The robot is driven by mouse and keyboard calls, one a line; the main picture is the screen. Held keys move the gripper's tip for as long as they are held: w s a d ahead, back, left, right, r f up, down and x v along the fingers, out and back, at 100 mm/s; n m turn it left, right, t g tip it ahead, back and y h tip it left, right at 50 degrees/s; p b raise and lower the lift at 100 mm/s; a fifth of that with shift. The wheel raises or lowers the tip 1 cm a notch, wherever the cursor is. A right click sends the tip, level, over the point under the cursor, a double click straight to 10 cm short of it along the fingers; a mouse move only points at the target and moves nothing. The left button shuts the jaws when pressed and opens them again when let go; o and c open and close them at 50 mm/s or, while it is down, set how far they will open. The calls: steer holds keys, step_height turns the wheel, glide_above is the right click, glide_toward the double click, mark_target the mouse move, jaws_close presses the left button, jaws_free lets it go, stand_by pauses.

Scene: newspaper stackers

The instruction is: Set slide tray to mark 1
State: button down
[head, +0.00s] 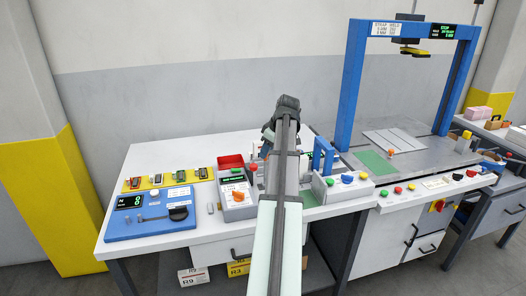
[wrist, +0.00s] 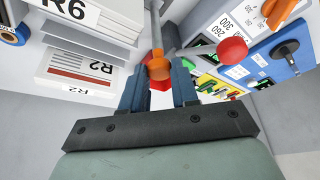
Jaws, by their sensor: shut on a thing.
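My gripper (wrist: 158,80) shows in the wrist view with its two blue fingers closed around an orange knob (wrist: 159,68) at the end of a grey rod. A red part (wrist: 154,86) shows just behind the knob, between the fingers. In the head view my arm covers the gripper and most of what it holds. No mark 1 can be read, and I cannot tell which part is the slide tray.
In the wrist view, paper stacks labelled R2 (wrist: 80,68) lie to the left. In the head view, a blue frame (head: 354,75) stands right, and a blue panel (head: 150,228) sits left.

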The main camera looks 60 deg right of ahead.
steer(key=s+d, duration=0.7)
steer(key=shift+s+d, duration=0.15)
steer(key=shift+d, duration=0.05)
steer(key=c, duration=0.9)
jaws_free()
steer(key=v, duration=1.4)
steer(key=shift+f, duration=0.1)
